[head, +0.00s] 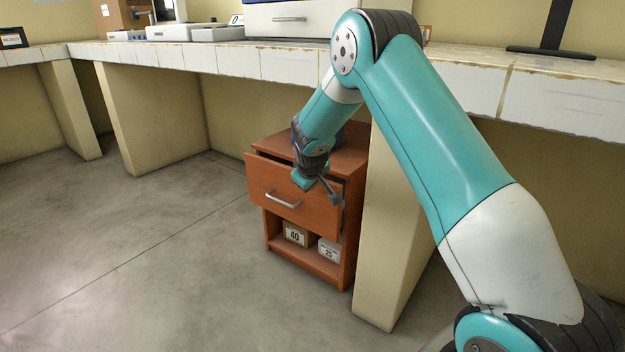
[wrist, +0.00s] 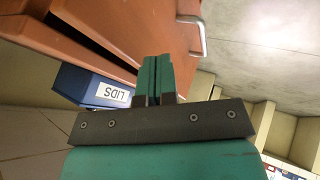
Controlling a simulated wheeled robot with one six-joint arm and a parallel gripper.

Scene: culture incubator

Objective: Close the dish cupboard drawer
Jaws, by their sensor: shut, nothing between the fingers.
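The dish cupboard (head: 345,165) is a small orange-brown cabinet under the bench. Its drawer (head: 312,208) stands partly out, with a dark gap behind the front's top edge. The drawer's silver handle (head: 283,200) is on the front; in the wrist view the handle (wrist: 197,38) is at the top right. My gripper (head: 333,192) is at the right part of the drawer front, above and right of the handle. In the wrist view my gripper (wrist: 155,75) is shut and empty, its fingertips close to the orange drawer front (wrist: 150,30). I cannot tell whether they touch.
A blue box marked LIDS (wrist: 95,88) is beside the drawer in the wrist view. Boxes marked 40 (head: 295,235) and 25 (head: 329,250) sit on the open lower shelf. A bench support (head: 390,240) stands close right of the cupboard. The floor (head: 150,260) in front is clear.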

